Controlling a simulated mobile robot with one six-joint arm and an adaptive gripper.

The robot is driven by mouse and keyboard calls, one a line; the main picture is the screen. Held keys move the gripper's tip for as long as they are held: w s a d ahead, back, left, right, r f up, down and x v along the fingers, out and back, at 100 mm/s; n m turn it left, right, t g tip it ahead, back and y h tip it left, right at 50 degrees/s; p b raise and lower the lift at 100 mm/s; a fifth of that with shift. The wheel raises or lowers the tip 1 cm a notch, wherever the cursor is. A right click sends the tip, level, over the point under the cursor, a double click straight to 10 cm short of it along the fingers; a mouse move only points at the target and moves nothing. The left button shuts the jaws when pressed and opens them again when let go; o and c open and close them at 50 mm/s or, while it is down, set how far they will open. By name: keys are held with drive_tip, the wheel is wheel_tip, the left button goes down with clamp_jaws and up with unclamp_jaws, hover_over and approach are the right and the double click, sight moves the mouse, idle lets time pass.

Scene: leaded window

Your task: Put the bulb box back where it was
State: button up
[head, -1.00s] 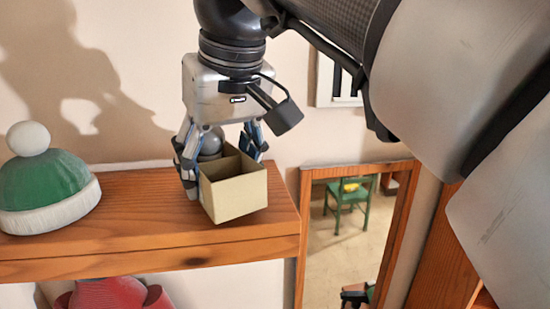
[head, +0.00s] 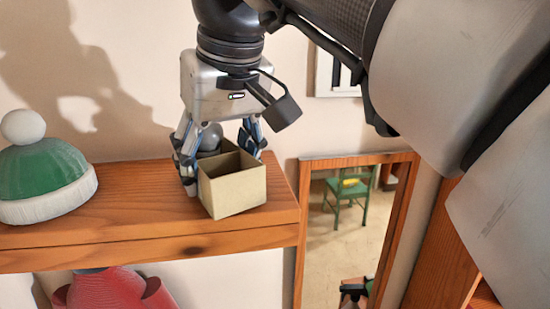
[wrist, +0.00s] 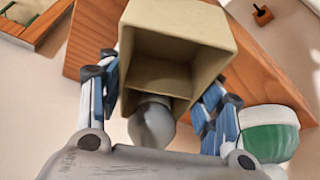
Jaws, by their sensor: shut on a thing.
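The bulb box (head: 232,190) is an open-topped tan carton with a divider inside. A grey rounded bulb (head: 210,137) shows at its back compartment. My gripper (head: 221,163) has its fingers on either side of the box and is shut on it. The box is over the right end of the wooden shelf (head: 130,215), near its front edge. I cannot tell whether its base touches the wood. In the wrist view the box (wrist: 185,30) opens toward the camera, with the bulb (wrist: 152,126) between the fingers.
A green and white knit hat (head: 45,175) sits on the shelf's left part. A wood-framed mirror (head: 345,235) hangs right of the shelf, reflecting a green chair. A red rounded thing (head: 112,292) is below the shelf. Bare shelf lies between hat and box.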

drive_tip(key=shift+f, duration=0.15)
drive_tip(key=o, duration=1.1)
drive_tip(key=shift+o, duration=0.2)
